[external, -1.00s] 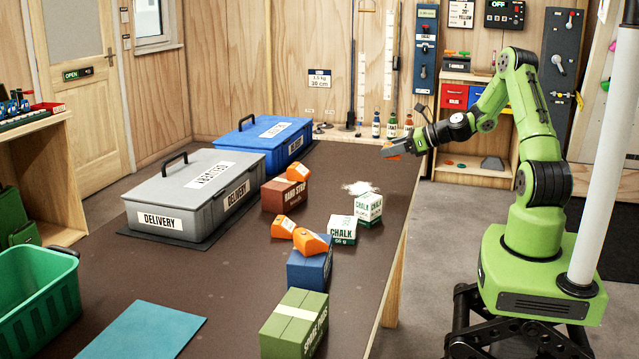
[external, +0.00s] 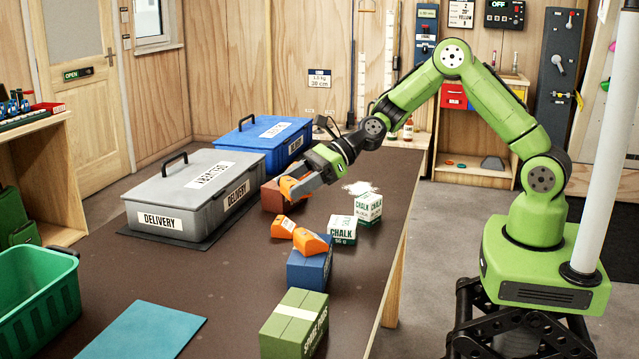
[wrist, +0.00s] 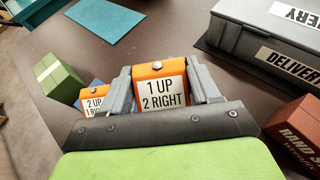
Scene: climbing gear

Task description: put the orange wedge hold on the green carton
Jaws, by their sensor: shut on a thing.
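My gripper (external: 296,189) is shut on an orange wedge hold (wrist: 157,92), labelled "1 UP 2 RIGHT" in the wrist view. In the external view the held wedge (external: 287,187) overlaps the red-brown carton; contact with it cannot be told. The green carton (external: 294,325) stands at the table's near end, its pale-striped top bare; it also shows at upper left in the wrist view (wrist: 60,79). A second orange wedge (external: 312,242) rests on the blue carton (external: 310,270). A further orange piece (external: 282,226) is just behind it.
The red-brown carton (external: 271,197) is beside my gripper, its top partly hidden. Two chalk boxes (external: 342,230) stand to the right. Grey (external: 190,187) and blue (external: 262,138) delivery boxes stand behind left. A teal mat (external: 145,335) lies left of the green carton, with bare table between.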

